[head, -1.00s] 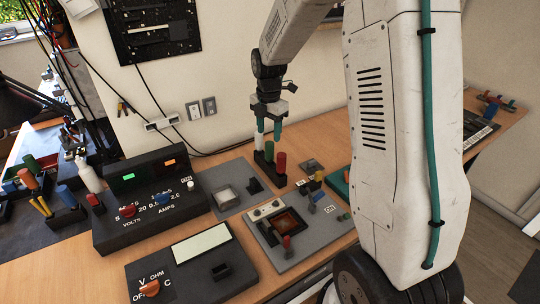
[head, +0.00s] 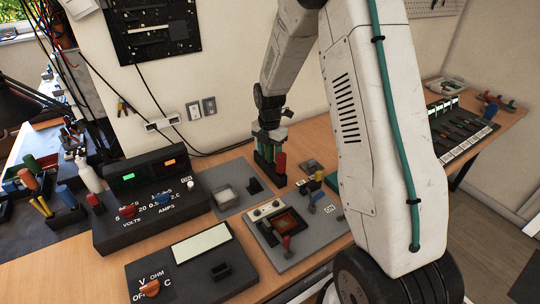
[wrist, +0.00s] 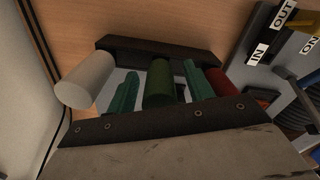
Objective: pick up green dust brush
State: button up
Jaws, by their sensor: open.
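The green dust brush shows in the wrist view as a dark green cylindrical handle (wrist: 158,84), standing in a black holder (wrist: 160,46). My gripper (wrist: 163,88) is open, with one teal finger on each side of the green handle. Small gaps seem to remain between fingers and handle. In the head view my gripper (head: 269,142) is down at the holder, and the fingers partly hide the green handle. A red handle (head: 281,163) stands just right of it. A pale handle (wrist: 84,80) stands on the left in the wrist view. The brush's lower end is hidden.
A grey panel with an orange-brown window (head: 287,223) lies in front of the holder. A black meter box (head: 150,205) stands to the left. The wall with sockets (head: 194,110) is close behind. Labelled black parts (wrist: 272,32) lie to the right.

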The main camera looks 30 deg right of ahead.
jog(key=c, duration=1.1)
jog(key=shift+r, duration=0.1)
